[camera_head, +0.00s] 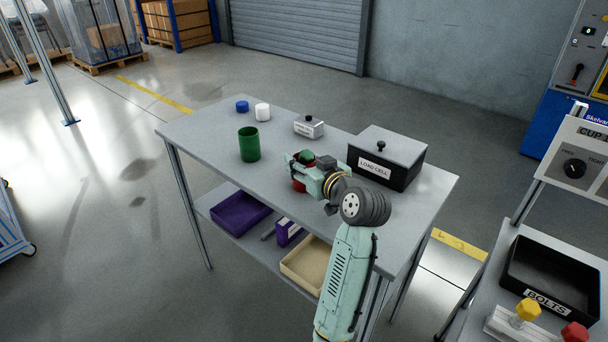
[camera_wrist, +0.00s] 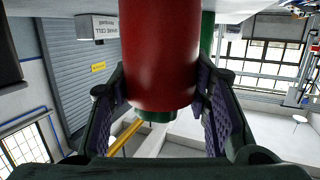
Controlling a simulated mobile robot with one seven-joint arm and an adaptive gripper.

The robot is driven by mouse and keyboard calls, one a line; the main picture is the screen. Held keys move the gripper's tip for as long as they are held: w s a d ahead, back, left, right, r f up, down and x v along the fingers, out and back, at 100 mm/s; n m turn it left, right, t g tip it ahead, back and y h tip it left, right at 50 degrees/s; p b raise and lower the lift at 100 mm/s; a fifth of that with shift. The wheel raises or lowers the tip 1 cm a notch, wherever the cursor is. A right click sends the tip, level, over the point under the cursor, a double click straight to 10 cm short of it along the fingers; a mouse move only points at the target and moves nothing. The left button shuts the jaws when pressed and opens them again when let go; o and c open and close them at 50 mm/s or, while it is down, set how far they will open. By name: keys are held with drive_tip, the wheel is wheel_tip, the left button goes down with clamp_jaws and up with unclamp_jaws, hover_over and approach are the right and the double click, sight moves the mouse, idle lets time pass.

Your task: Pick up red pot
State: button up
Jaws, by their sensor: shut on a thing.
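The red pot (camera_wrist: 160,50) fills the upper middle of the wrist view, between the two dark padded fingers of my gripper (camera_wrist: 163,100). In the head view only a strip of the red pot (camera_head: 298,186) shows beside my gripper (camera_head: 304,172), over the grey table. A green piece (camera_wrist: 155,116) shows at the pot's end in the wrist view, seemingly its top. My gripper is shut on the pot from the side. The pot's base is hidden, so I cannot tell whether it touches the table.
On the table (camera_head: 205,130) stand a green pot (camera_head: 249,144), a white cap (camera_head: 262,112), a blue cap (camera_head: 242,106), a small labelled block (camera_head: 309,127) and the load cell box (camera_head: 388,160), close right of my gripper. Trays (camera_head: 240,213) lie on the lower shelf.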

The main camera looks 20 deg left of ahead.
sight(304, 151)
drive_tip(key=c, duration=0.3)
drive_tip(key=shift+c, duration=0.2)
drive_tip(key=shift+r+b, duration=0.45)
drive_tip(key=shift+r, duration=1.35)
drive_tip(key=s+d+b, duration=0.4)
drive_tip(key=s+b, duration=0.1)
drive_tip(key=s, duration=0.8)
drive_tip(key=shift+r, duration=0.45)
